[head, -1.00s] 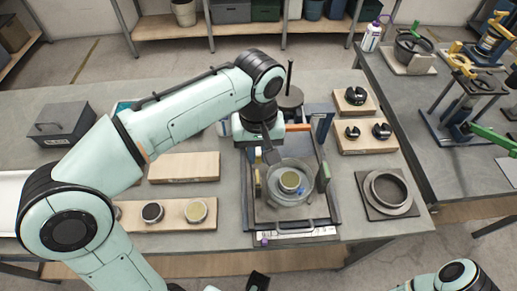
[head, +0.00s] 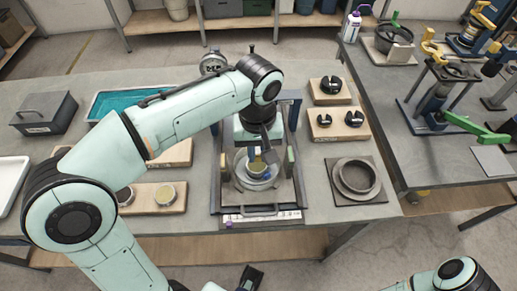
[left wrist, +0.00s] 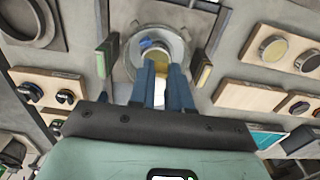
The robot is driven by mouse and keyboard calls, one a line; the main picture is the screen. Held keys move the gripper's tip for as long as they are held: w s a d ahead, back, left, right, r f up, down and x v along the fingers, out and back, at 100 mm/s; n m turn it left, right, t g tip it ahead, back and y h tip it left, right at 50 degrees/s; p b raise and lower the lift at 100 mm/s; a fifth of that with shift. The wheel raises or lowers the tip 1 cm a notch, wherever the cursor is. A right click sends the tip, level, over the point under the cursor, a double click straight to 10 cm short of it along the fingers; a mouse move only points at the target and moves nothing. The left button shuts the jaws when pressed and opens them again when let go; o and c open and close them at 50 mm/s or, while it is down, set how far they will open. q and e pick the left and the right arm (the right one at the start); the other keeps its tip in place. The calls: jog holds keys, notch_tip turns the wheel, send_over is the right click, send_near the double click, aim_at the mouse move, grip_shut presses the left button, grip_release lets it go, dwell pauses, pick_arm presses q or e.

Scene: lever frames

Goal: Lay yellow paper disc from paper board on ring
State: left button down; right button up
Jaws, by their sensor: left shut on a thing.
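My left gripper (head: 257,160) is shut, its two blue fingers pointing down over the middle of the metal ring (head: 243,183). In the left wrist view the fingers (left wrist: 164,88) stand close together, with a narrow pale yellow strip between them. This fits the yellow paper disc (left wrist: 160,88) seen nearly edge-on.
The ring sits in a frame with upright side posts and a front handle (head: 258,211). A wooden board (head: 178,206) with round pieces is at left, partly behind my arm. Boards with black pieces (head: 336,122) and a grey ring on a plate (head: 357,180) are at right.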

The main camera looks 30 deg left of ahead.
aim_at(257, 160)
pick_arm(q)
jog(key=shift+f+b, duration=1.95)
jog(key=shift+f, duration=0.3)
jog(key=shift+f+b, duration=1.25)
jog(key=shift+f, duration=0.7)
jog(key=shift+f, duration=0.15)
jog(key=c, duration=1)
grip_release()
notch_tip(257, 160, up, 13)
jog(key=p, duration=0.4)
jog(key=shift+r, duration=0.2)
